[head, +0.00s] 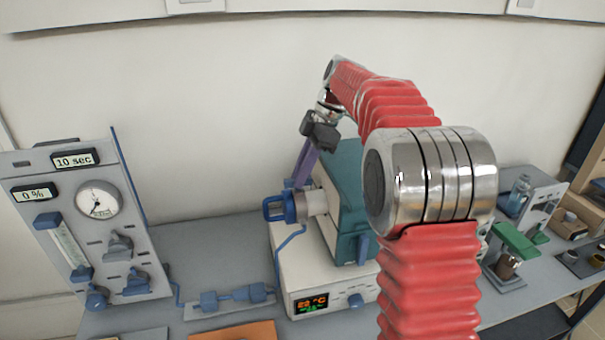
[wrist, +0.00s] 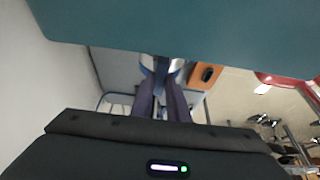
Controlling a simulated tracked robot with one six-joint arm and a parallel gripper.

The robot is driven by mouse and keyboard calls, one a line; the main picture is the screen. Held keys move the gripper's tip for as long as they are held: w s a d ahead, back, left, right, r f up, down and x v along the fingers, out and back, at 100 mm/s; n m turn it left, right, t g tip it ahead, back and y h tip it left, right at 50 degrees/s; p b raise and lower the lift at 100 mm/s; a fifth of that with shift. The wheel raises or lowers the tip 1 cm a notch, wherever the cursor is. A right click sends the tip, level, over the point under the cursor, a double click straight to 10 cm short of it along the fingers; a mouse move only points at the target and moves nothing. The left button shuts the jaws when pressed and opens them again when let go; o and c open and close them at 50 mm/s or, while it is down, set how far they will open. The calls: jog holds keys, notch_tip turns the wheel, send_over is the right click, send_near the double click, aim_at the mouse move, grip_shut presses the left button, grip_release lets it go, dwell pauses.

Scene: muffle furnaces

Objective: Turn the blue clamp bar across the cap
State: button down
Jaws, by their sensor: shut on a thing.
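The blue clamp bar (head: 289,206) is at the left end of a pale tube (head: 315,202) sticking out of the teal furnace body (head: 345,190). A blue fitting (head: 270,208) shows at the same end. My gripper (head: 295,184), with purple fingers, comes down on this end from above. In the wrist view the fingers (wrist: 161,78) are closed around a narrow blue piece, which I take to be the bar. The fingers hide part of it, and I cannot tell its exact angle across the cap.
The furnace base (head: 300,275) shows 22 °C. A blue hose (head: 278,262) runs from the tube end to blue fittings on the bench. A gauge panel (head: 75,225) stands at the left, reading 0 % and 10 sec. A green-topped device (head: 515,240) stands at the right.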

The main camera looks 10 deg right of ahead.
dwell(0.4)
jog(key=c, duration=1.7)
grip_release()
jog(key=v, duration=1.3)
jog(key=shift+w+d+r, duration=0.1)
jog(key=shift+d+r, duration=0.1)
jog(key=shift+r, duration=0.1)
